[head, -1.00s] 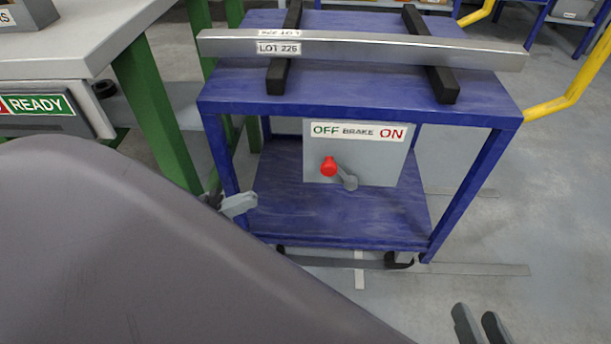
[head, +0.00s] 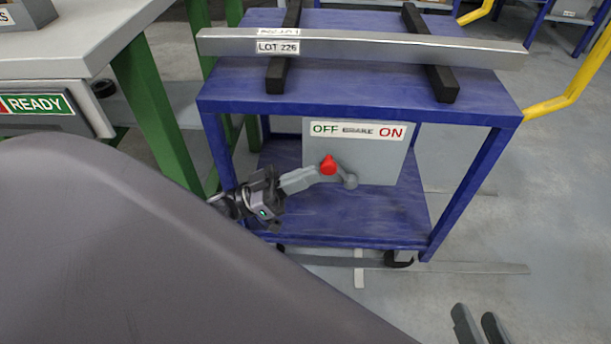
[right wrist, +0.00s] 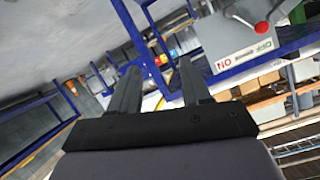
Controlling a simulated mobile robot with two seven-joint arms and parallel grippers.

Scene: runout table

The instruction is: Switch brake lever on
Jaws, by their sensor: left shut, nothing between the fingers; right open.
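The brake lever has a red knob (head: 328,165) on a short grey arm (head: 347,179). It leans up and left, toward the green OFF word, on a grey panel (head: 380,170) labelled OFF BRAKE ON. The panel and red knob (right wrist: 262,27) also show in the right wrist view. My left gripper (head: 314,174) is shut and empty, its fingertips at the left side of the knob; whether they touch it I cannot tell. My right gripper (head: 479,325) is open and empty at the bottom right, well away from the lever. It also shows in the right wrist view (right wrist: 157,78).
The panel is on a blue cart (head: 360,90) with a lower shelf (head: 340,222). A metal bar (head: 380,50) labelled LOT 226 lies across two black blocks on top. A grey bench (head: 80,40) with green legs stands at left. A yellow rail (head: 570,95) is at right.

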